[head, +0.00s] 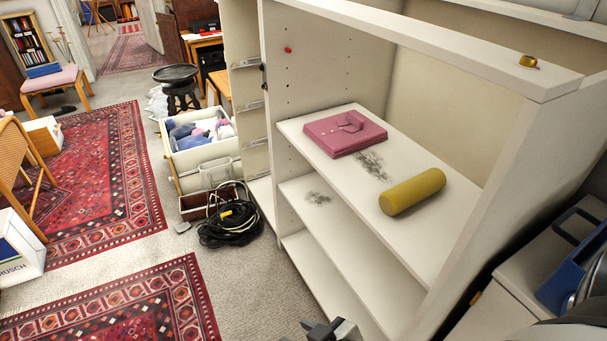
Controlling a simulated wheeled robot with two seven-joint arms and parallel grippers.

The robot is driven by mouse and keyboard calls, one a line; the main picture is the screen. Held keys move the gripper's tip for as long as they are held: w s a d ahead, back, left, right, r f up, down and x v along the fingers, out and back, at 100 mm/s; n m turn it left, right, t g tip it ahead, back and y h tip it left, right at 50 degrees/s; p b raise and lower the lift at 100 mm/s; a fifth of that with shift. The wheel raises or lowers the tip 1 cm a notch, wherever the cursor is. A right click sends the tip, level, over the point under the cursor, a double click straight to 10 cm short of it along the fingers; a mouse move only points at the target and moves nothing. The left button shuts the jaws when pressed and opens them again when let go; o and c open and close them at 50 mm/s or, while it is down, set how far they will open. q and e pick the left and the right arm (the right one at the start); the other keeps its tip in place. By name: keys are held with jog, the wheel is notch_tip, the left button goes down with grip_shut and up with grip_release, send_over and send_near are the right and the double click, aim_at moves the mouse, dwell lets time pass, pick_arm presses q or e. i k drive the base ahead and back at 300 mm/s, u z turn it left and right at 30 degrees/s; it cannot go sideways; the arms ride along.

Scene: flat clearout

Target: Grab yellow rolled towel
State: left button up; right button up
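The yellow rolled towel (412,191) lies on its side on the upper shelf (440,243) of an open white cabinet, toward the right. A dark gripper (330,326) shows only in part at the bottom edge of the head view, in front of and below the shelves. It is apart from the towel, and the frame does not show which arm it belongs to. Its fingers are too cut off to tell their state.
A folded pink shirt (345,133) lies on the same shelf, left of the towel, with grey dust patches between. The cabinet's right side wall (490,185) stands close to the towel. A black cable coil (230,222) and an open drawer of clothes (172,162) are on the floor left.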

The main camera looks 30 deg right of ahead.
aim_at(400, 197)
jog(key=u, duration=0.6)
jog(key=i, duration=2.05)
jog(key=z, duration=2.95)
